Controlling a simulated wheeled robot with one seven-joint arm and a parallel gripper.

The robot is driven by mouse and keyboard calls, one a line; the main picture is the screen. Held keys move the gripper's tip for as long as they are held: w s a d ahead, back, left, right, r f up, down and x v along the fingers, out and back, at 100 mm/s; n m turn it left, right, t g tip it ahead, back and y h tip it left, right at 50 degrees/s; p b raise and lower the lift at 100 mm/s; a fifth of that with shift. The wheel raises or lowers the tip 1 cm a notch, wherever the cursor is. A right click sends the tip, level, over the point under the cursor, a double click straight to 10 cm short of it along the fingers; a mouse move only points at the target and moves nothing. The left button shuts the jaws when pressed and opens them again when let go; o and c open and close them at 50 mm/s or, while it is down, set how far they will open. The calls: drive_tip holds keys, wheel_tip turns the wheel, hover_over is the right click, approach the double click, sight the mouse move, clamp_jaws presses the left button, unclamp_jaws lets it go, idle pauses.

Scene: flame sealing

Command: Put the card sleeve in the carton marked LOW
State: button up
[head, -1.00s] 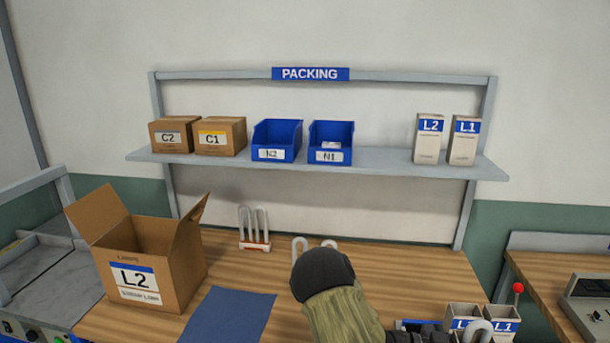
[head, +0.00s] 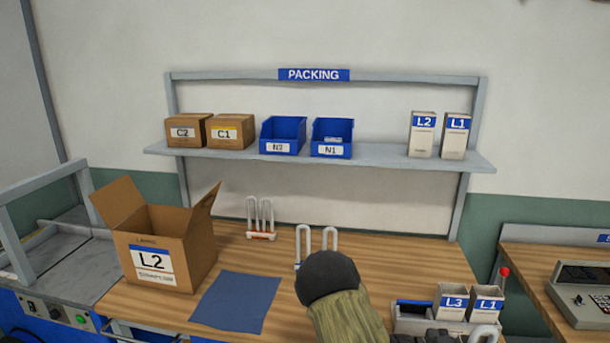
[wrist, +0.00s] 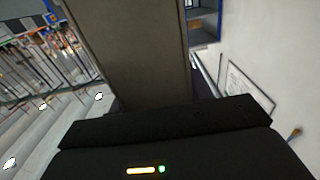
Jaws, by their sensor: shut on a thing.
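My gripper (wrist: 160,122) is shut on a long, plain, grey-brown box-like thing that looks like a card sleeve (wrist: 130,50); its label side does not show. In the head view my arm covers part of the bench, and the held sleeve cannot be made out. An open brown carton (head: 190,255) stands at the left of the bench with its flaps up. Its label reads L2, with smaller print I cannot read. I see no carton reading LOW.
A blue mat (head: 236,302) lies right of the carton. U-shaped tubes (head: 260,218) stand in a holder behind it. A tray (head: 408,322) at lower right holds sleeves marked L3 (head: 452,303) and L1 (head: 486,304). The shelf (head: 320,157) holds boxes, blue bins and two sleeves.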

drive_tip(key=shift+s, duration=0.2)
drive_tip(key=shift+a+n+t, duration=0.2)
drive_tip(key=shift+n+t, duration=0.1)
drive_tip(key=shift+t, duration=0.1)
drive_tip(key=w+a+n+t, duration=0.1)
drive_tip(key=w+a+f+n+t, duration=0.1)
drive_tip(key=shift+w+t, duration=0.4)
drive_tip(key=w+a+f+n+t+y, duration=0.7)
drive_tip(key=a+n+t, duration=0.3)
drive_tip(key=a+t, duration=0.3)
drive_tip(key=s+a+f+n+t+y, duration=0.2)
drive_tip(key=a+f+n+t+y, duration=0.3)
drive_tip(key=f, duration=0.9)
drive_tip(key=a+n+y, duration=0.3)
drive_tip(key=a+y, duration=0.2)
drive_tip(key=shift+s+y, duration=0.2)
drive_tip(key=shift+y, duration=0.1)
drive_tip(key=shift+a, duration=0.1)
